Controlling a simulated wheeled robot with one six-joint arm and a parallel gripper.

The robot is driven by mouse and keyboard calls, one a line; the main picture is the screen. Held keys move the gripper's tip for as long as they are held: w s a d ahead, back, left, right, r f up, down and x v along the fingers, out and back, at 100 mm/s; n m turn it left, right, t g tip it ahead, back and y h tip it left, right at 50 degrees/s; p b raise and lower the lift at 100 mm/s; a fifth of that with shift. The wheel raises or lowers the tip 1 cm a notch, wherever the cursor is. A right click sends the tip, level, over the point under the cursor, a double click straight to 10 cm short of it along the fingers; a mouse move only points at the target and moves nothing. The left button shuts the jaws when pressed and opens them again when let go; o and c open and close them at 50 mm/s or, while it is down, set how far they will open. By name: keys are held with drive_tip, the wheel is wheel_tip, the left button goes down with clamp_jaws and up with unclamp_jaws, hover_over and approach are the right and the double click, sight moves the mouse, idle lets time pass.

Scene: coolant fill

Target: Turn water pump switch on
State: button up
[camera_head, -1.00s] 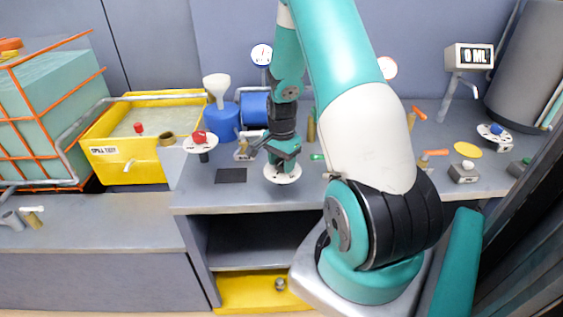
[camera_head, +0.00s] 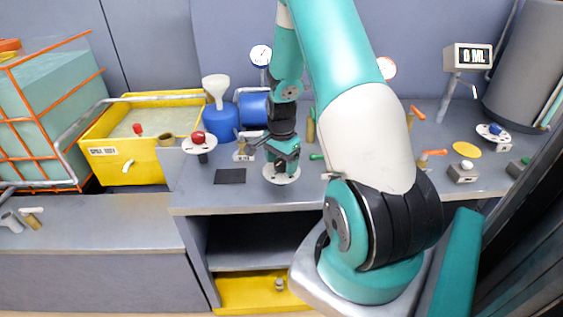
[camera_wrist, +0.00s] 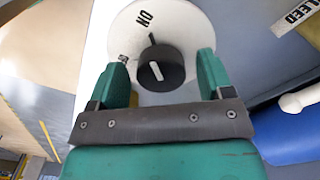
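The pump switch is a black round knob (camera_wrist: 160,68) with a white line, set on a white disc (camera_wrist: 195,28) marked "ON" near its upper edge. A second label at the disc's left is partly hidden and unreadable. The knob's white line is slightly tilted and does not point straight at the "ON" word. My gripper (camera_wrist: 163,72) is open, with one green finger on each side of the knob and visible gaps between. In the head view my gripper (camera_head: 283,158) is over the white disc (camera_head: 282,178) on the bench and hides the knob.
A red-knobbed disc (camera_head: 199,143) stands to the left, with a dark flat plate (camera_head: 230,176) near it. A blue container with a white funnel (camera_head: 216,88) and a yellow tub (camera_head: 120,170) are further left. Green- and orange-handled valves stand to the right.

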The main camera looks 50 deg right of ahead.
sight(281, 162)
drive_tip(key=shift+r, duration=0.1)
wheel_tip(281, 162, up, 17)
drive_tip(key=b, duration=0.1)
idle(0.3)
drive_tip(key=shift+a+r, duration=0.1)
idle(0.4)
drive_tip(key=a+r+n+t+y, duration=0.1)
drive_tip(key=a+r+n, duration=0.1)
drive_tip(key=a+n, duration=0.65)
drive_tip(key=a+r+n+y, duration=0.15)
drive_tip(key=a+n, duration=0.25)
drive_tip(key=a, duration=1)
drive_tip(key=s+a+r+n+g+y, duration=0.1)
drive_tip(key=s+a+r+n, duration=0.1)
drive_tip(key=s+a+n, duration=1.2)
drive_tip(key=shift+s+a+r+y, duration=0.35)
drive_tip(key=shift+s+a, duration=0.3)
drive_tip(key=shift+a, duration=0.2)
